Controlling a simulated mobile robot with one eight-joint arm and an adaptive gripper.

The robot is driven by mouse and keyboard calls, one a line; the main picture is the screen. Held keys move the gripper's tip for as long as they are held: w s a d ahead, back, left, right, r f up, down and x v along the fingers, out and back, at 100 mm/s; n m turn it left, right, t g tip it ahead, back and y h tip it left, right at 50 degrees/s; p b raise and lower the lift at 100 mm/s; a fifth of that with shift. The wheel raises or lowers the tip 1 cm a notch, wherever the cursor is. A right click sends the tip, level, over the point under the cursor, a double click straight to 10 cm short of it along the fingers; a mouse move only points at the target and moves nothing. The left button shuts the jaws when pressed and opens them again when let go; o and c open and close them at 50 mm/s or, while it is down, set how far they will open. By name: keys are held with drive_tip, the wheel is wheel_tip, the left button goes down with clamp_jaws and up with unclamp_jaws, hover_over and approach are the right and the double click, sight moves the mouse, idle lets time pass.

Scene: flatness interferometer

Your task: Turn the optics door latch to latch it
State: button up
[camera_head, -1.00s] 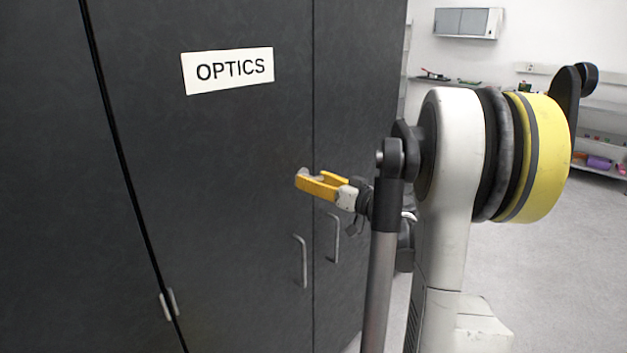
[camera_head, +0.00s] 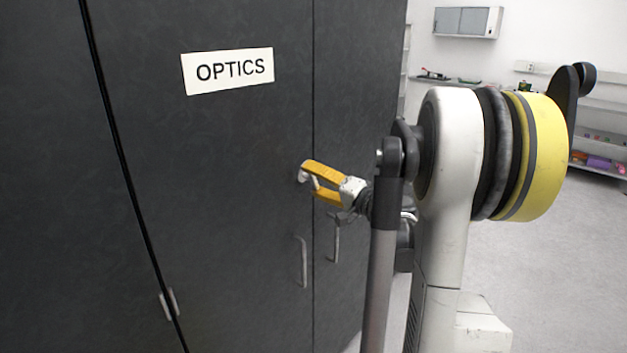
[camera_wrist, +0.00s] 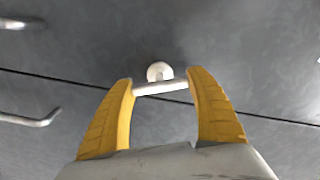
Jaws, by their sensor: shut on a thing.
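The black optics door (camera_head: 215,170) carries a white "OPTICS" label (camera_head: 228,71) and stands flush beside the panel to its right. The latch (camera_head: 303,176) is a small pale metal piece near the door's right edge, above the handles. My gripper (camera_head: 309,181), with yellow fingers, reaches it from the right. In the wrist view, my gripper (camera_wrist: 160,84) is shut on the latch's bar (camera_wrist: 160,87), with one fingertip at each end. The latch's round pivot (camera_wrist: 159,71) shows just beyond the bar. The fingers partly hide the latch in the head view.
Two vertical handles, one on the optics door (camera_head: 303,262) and one on the neighbouring panel (camera_head: 336,240), stick out below my gripper. Another small fitting (camera_head: 168,303) sits at the door's left seam. Open floor (camera_head: 560,280) lies to the right, with shelves (camera_head: 603,160) behind.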

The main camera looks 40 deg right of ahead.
drive_tip(key=shift+m, duration=1.9)
drive_tip(key=o, duration=1.2)
drive_tip(key=shift+s, duration=0.1)
drive_tip(key=s, duration=0.8)
drive_tip(key=s+d, duration=0.1)
drive_tip(key=s, duration=0.2)
drive_tip(key=shift+s, duration=0.4)
